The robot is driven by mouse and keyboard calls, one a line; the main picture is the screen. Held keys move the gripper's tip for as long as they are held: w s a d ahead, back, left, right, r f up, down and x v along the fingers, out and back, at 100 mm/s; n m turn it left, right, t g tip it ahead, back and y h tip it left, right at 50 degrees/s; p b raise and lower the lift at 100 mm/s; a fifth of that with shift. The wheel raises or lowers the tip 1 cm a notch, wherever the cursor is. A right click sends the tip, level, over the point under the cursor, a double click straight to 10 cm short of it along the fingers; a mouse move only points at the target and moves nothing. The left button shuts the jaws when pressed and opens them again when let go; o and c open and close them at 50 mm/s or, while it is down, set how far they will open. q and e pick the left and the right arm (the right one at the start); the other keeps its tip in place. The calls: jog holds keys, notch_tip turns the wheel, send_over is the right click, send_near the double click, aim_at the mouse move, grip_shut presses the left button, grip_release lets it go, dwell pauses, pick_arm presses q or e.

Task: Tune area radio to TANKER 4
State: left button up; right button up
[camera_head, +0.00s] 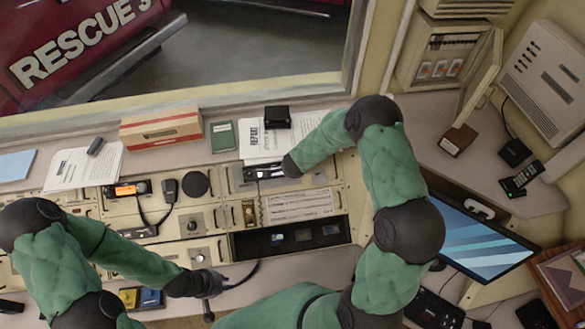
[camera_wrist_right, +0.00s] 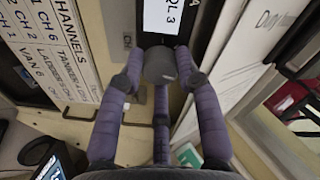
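The area radio (camera_head: 250,187) is a panel unit in the console, partly covered by my right arm in the head view. In the right wrist view its grey round knob (camera_wrist_right: 159,66) stands between the fingers of my right gripper (camera_wrist_right: 160,80), which close in on it from both sides and below and appear to touch it. The white display (camera_wrist_right: 165,16) above the knob shows the cut-off text "OL 3". A channels card (camera_wrist_right: 62,50) beside it lists TANKER 4 among its lines. My left gripper (camera_head: 212,284) is low over the console's front edge; its finger opening is unclear.
A desk microphone (camera_head: 169,188) with a cord is left of the radio. A monitor (camera_head: 475,240) stands at right. A black cable runs near my left gripper.

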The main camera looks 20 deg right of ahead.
jog(key=shift+m, duration=0.4)
jog(key=m, duration=0.2)
jog(key=shift+m, duration=0.3)
jog(key=shift+m+y+b, duration=0.3)
jog(key=shift+m+b, duration=0.15)
jog(key=shift+m, duration=1.25)
jog(key=o, duration=1.1)
jog(key=shift+a, duration=0.1)
jog(key=shift+o, duration=0.2)
